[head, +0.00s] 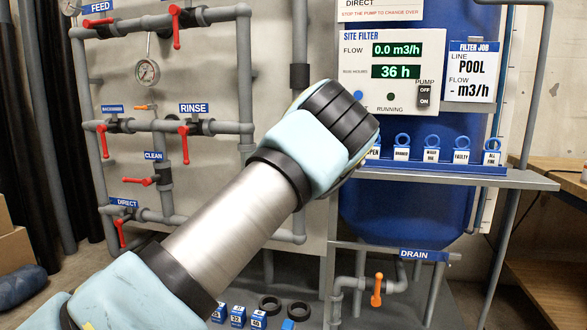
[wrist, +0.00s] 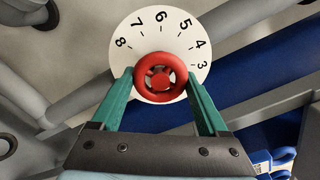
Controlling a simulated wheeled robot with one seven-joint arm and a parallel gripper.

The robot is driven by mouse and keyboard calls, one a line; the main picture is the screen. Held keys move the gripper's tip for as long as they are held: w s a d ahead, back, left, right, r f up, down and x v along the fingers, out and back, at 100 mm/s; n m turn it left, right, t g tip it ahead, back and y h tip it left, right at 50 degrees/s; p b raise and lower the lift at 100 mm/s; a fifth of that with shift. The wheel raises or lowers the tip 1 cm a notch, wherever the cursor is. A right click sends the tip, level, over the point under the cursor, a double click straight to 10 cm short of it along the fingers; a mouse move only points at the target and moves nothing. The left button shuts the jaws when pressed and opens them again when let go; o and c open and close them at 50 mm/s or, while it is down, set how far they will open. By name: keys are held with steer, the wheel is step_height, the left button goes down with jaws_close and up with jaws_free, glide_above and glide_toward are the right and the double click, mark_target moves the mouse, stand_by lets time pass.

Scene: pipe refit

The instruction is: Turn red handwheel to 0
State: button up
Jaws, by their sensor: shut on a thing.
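The red handwheel (wrist: 161,80) shows in the wrist view, in front of a round white dial (wrist: 148,38). The numbers 8, 7, 6, 5, 4 and 3 show around the dial's upper part; its lower part is hidden by the wheel and my gripper. I cannot make out a pointer or which number the wheel is set to. My gripper (wrist: 160,77) has its two green fingers on the left and right sides of the wheel, shut on its rim. In the head view my arm hides the handwheel, the dial and the fingers.
In the head view a pipe panel with red lever valves (head: 184,144) stands left. The site filter panel (head: 385,75) is behind my arm, with a shelf of blue tags (head: 432,150) at right. An orange drain valve (head: 377,290) is low down. Grey pipes surround the dial.

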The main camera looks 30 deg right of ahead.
stand_by(0.3)
steer(key=o, duration=1.2)
steer(key=shift+o, duration=0.2)
steer(key=v, duration=1)
steer(key=shift+s+a, duration=0.25)
steer(key=shift+s, duration=0.05)
steer(key=shift+a, duration=0.1)
